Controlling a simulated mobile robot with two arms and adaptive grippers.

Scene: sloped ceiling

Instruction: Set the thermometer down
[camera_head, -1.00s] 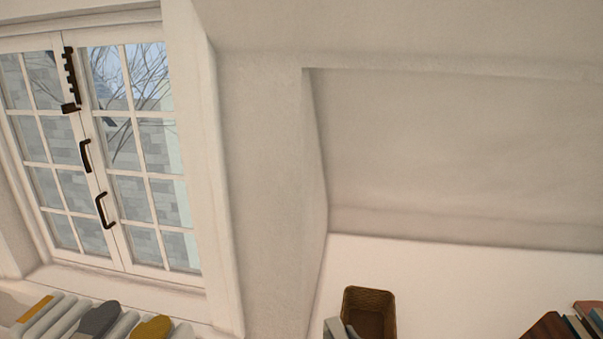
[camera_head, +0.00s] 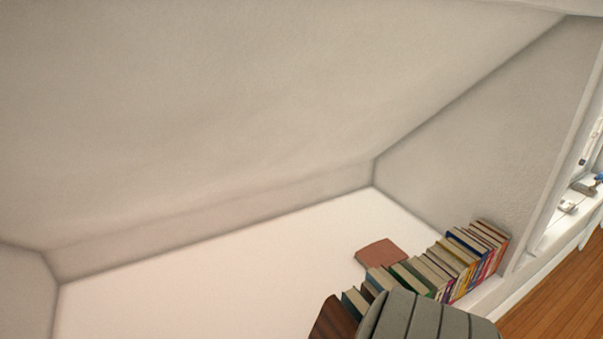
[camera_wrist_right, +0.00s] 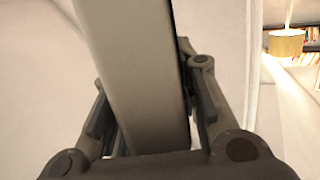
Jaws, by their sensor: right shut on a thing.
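In the right wrist view my right gripper (camera_wrist_right: 148,85) is shut on a long, pale, flat-sided bar, which I take to be the thermometer (camera_wrist_right: 128,35). The bar runs up between the two dark fingers and out of the top of the picture. Its face and any markings do not show, and its far end is cut off. Neither gripper is in the head view, and my left gripper is in no view.
In the head view a white ledge (camera_head: 200,290) lies under the sloped ceiling, mostly bare. A row of books (camera_head: 440,265) lines its front right, with a reddish book (camera_head: 381,253) lying flat behind. A grey slatted thing (camera_head: 425,318) is in front. A lamp (camera_wrist_right: 285,44) shows in the wrist view.

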